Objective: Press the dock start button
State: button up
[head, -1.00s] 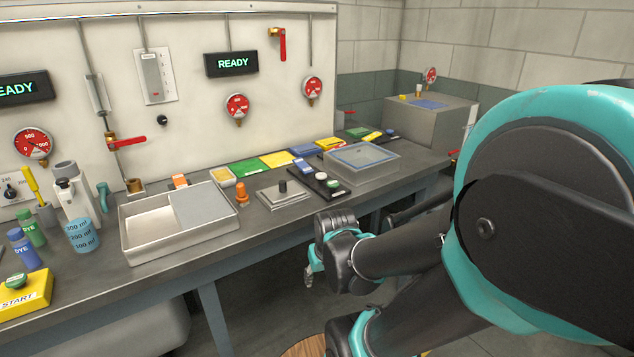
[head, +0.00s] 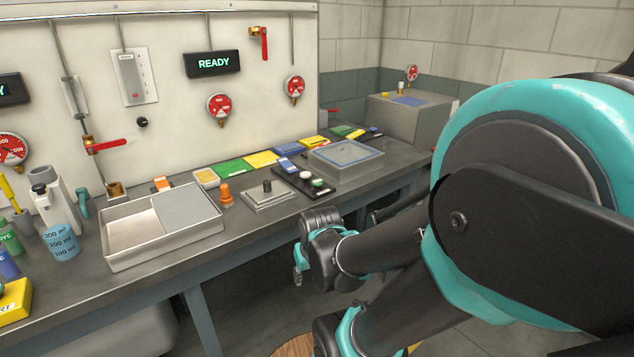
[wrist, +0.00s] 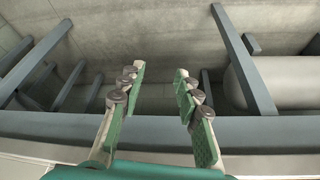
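A yellow box (head: 14,302) stands at the lower left edge of the head view, cut off, with only the end of its lettering showing. A small dark panel (head: 290,175) on the bench carries a white button (head: 306,174) and a green button (head: 318,184), beside a clear-lidded grey box (head: 345,160). I cannot read any label on that panel. My gripper (wrist: 160,75) is open and empty in the wrist view, its fingers well apart. In the head view it hangs off the bench's front edge, apart from both the panel and the yellow box.
A metal tray (head: 125,250), an orange knob (head: 226,195) and a square plate with a post (head: 268,198) sit along the bench front. A blue measuring cup (head: 61,243) stands left. The wrist view shows the bench's blue-grey frame (wrist: 60,128) and floor.

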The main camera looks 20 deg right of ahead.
grip_shut()
dwell(1.2)
